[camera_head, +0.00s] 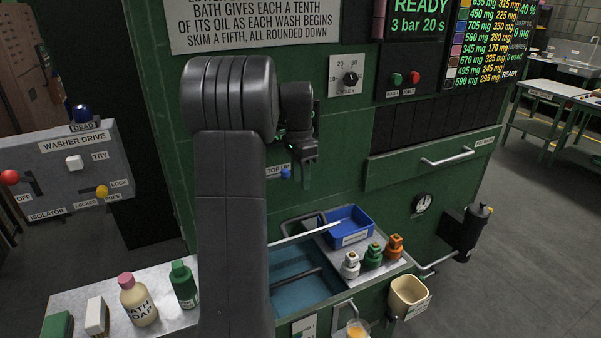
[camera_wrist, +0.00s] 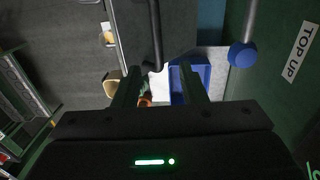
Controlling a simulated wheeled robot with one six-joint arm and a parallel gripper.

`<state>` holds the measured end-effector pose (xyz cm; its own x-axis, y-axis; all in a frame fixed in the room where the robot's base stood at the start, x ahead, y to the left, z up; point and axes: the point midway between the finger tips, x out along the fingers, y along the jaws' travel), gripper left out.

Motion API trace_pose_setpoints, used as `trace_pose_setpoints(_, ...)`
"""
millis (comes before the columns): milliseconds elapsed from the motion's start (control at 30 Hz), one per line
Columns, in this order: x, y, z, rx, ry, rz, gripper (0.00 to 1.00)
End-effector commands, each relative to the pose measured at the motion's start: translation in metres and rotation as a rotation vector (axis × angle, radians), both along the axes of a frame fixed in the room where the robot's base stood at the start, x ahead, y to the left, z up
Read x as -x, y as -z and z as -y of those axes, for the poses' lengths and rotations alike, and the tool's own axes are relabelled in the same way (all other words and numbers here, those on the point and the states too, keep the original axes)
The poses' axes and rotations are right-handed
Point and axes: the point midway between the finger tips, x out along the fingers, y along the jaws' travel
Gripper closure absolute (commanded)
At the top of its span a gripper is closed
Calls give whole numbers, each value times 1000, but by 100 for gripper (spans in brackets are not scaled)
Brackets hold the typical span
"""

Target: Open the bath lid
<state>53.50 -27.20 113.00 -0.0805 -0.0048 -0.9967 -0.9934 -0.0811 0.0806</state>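The bath (camera_head: 310,295) is a teal-blue recess in the green machine's worktop, lower centre in the head view. A light bar (camera_head: 305,234) and a dark bar (camera_head: 297,279) cross it. A dark looped handle (camera_head: 303,219) stands at its back edge. I cannot tell which part is the lid or how far it is open. My gripper (camera_head: 306,183) hangs above and behind the bath, in front of the green panel, apart from these parts. In the wrist view my gripper (camera_wrist: 160,82) has its two fingers spread with nothing between them held. My arm hides part of the bath's left side.
A blue tray (camera_head: 348,228) and several small bottles (camera_head: 372,256) stand right of the bath. A cream bin (camera_head: 408,292) hangs in front. A blue TOP UP knob (camera_head: 286,172) is beside my gripper. Bath soap (camera_head: 137,300) and other items stand left.

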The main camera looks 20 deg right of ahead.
Motion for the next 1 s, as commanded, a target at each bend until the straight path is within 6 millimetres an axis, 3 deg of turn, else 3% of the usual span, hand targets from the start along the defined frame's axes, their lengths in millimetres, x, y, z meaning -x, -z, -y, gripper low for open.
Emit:
trace_pose_setpoints(200,-2,-18,0,0,-1,1,62)
trace_pose_setpoints(467,-2,-19,0,0,-1,0,62)
trace_pose_setpoints(633,6,-16,0,-3,54,14,94)
trace_pose_setpoints(667,10,-15,0,-4,86,24,99)
trace_pose_setpoints(767,32,-9,0,-14,261,71,100)
trace_pose_setpoints(1000,104,17,-10,-88,888,213,100)
